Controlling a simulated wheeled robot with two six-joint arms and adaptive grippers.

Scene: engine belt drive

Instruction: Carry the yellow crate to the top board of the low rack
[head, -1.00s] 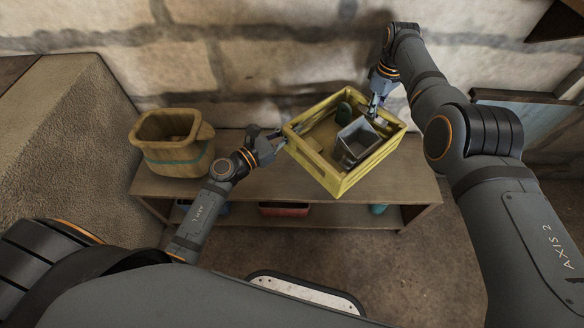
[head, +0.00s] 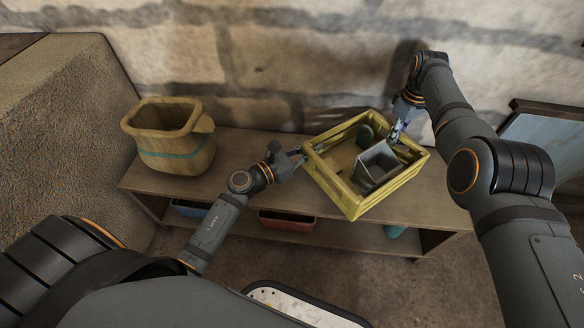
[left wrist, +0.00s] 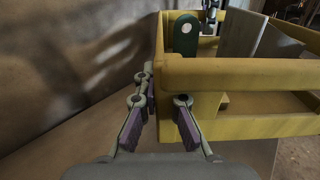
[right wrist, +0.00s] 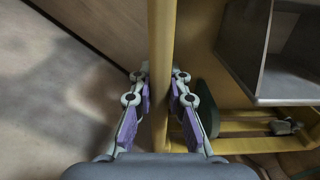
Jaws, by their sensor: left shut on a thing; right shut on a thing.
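The yellow crate (head: 333,186) is over the right part of the low rack's top board (head: 240,172), its near corner reaching past the board's front edge in the head view. I cannot tell whether it touches the board. It holds a grey open box (head: 377,168) and a dark green thing (head: 365,136). My left gripper (head: 299,156) is shut on the crate's left side; the left wrist view shows its fingers (left wrist: 160,112) at the crate's corner. My right gripper (head: 398,133) is shut on the far right rim, seen between its fingers (right wrist: 158,100) in the right wrist view.
A tan pot-like container (head: 172,150) with a teal stripe stands on the board's left end. A blue bin (head: 190,209) and a red bin (head: 287,221) sit on the lower shelf. A stone wall (head: 270,60) is close behind. The board between container and crate is mostly clear.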

